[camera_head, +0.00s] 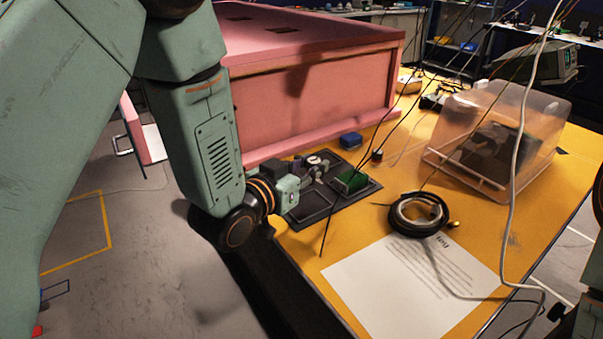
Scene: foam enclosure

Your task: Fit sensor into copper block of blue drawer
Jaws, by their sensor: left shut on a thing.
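My left gripper (316,167) reaches in over a dark tray (318,211) on the yellow table. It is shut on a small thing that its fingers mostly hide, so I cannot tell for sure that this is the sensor. A small green piece (350,181) sits in the right part of the tray, just right of the gripper. A small blue block (351,139) lies behind the tray. I cannot make out a blue drawer or a copper block. My right gripper is out of view.
A pink foam enclosure (318,103) stands behind the tray. A pink drawer-like part (143,132) sticks out at its left. A coiled black cable (418,214), a printed sheet (410,288) and a clear bin (447,180) occupy the table's right. Thin cables hang across the view.

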